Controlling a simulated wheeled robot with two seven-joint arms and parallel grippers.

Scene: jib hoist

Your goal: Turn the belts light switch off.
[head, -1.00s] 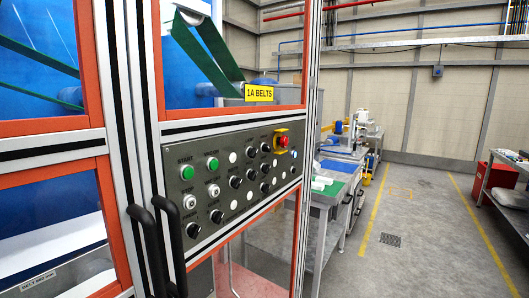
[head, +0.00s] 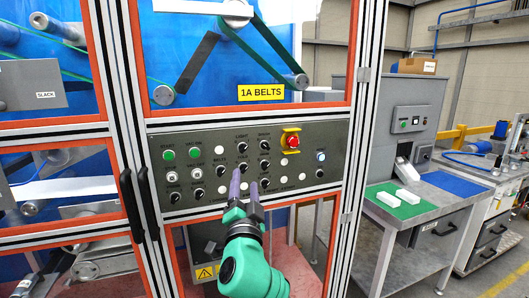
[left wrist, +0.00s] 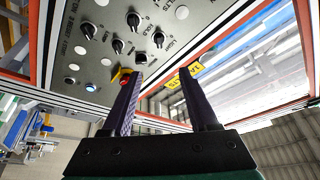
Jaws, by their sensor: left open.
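The dark control panel (head: 205,182) of the 1A BELTS cabinet carries several black knobs in rows. A black knob (head: 242,147) under a label that seems to read LIGHT sits in the upper row; its exact setting is too small to tell. My left gripper (head: 244,182) is open and empty in front of the panel, below that knob and apart from it. In the left wrist view the two dark fingers (left wrist: 162,75) point toward the panel, with several knobs (left wrist: 118,46) beyond them. My right gripper is not in view.
A red emergency button (head: 292,141) on a yellow plate sits right of the knobs. Green buttons (head: 168,155) are on the panel's left. Black door handles (head: 133,205) stick out at left. A workbench (head: 410,205) stands at right.

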